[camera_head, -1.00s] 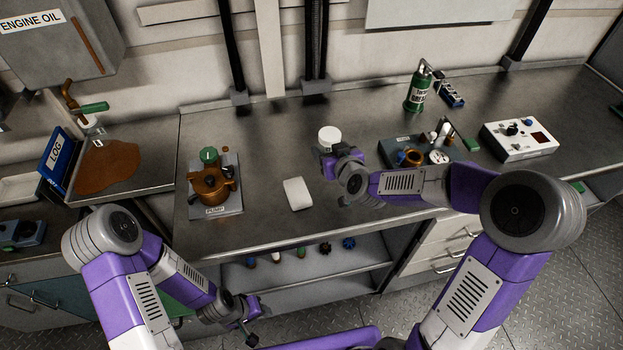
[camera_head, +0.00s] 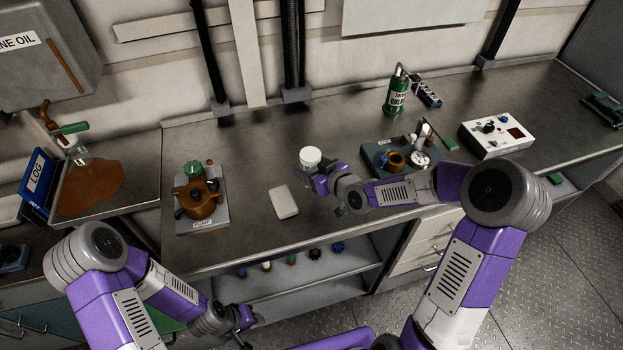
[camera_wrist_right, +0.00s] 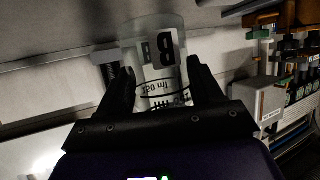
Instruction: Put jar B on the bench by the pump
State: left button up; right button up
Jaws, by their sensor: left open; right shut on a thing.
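Jar B (camera_head: 310,158) is a clear jar with a white lid in the head view, held upright or nearly so by my right gripper (camera_head: 318,184). The right wrist view shows jar B (camera_wrist_right: 160,58) between the two black fingers, with its "B" label upside down in the picture. The arm hides part of the jar in the head view. The pump (camera_head: 196,198) is a brown body with a green top on a grey plate, at the left of the bench (camera_head: 250,150). The jar is apart from it, to the right. My left gripper (camera_head: 246,322) is open and empty, low in front of the bench.
A white pad (camera_head: 284,201) lies between pump and jar. Small items sit on the shelf (camera_head: 300,285) below. The bench behind the pad is clear.

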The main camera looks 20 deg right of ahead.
jog(key=shift+f+b, duration=0.35)
jog(key=shift+f, duration=1.45)
jog(key=shift+f, duration=0.2)
jog(key=o, duration=1)
jog(key=shift+o, duration=0.2)
jog(key=shift+r, duration=0.1)
